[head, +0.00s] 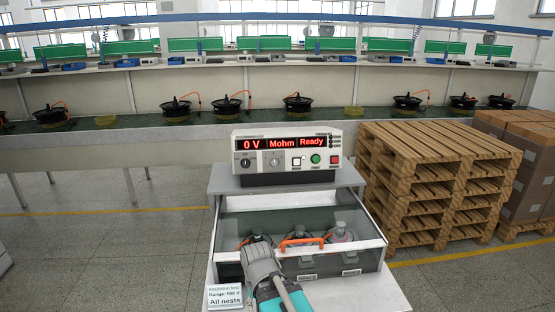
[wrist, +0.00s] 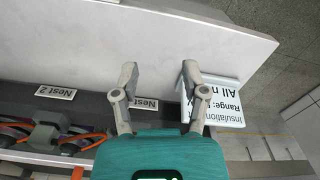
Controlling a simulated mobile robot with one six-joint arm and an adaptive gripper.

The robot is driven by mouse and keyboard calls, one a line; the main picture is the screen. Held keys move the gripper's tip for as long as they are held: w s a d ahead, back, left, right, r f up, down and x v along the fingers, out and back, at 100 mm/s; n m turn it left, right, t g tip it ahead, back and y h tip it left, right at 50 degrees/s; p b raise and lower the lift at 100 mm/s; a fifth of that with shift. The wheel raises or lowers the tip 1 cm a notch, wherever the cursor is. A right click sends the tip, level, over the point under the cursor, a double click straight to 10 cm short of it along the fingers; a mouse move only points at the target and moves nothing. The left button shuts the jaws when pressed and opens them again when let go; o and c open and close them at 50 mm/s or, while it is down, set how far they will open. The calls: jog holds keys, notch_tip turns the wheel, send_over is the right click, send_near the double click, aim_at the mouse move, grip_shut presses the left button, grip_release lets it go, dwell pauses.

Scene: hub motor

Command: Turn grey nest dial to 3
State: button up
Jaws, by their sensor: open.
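The tester (head: 287,155) stands on the bench, its red display reading "0 V", "Mohm" and "Ready". Two small round dials sit on the left of its front: a darker one (head: 244,162) and a paler grey one (head: 275,160). Their settings are too small to read. My gripper (head: 262,252) is low in front of the tester, at the left of the clear-fronted nest box, apart from the dials. In the wrist view my gripper (wrist: 158,76) has its two fingers apart with nothing between them. The dials are not in the wrist view.
The nest box (head: 228,270) has an orange handle (head: 301,243) and several hub motors inside. A sign (head: 225,297) reads "Range: 500 V, All nests". A "Nest 2" label (wrist: 55,92) shows in the wrist view. Pallets (head: 430,180) stand close at right.

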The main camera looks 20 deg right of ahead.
jog(key=shift+w+a, duration=0.35)
jog(key=shift+a, duration=0.05)
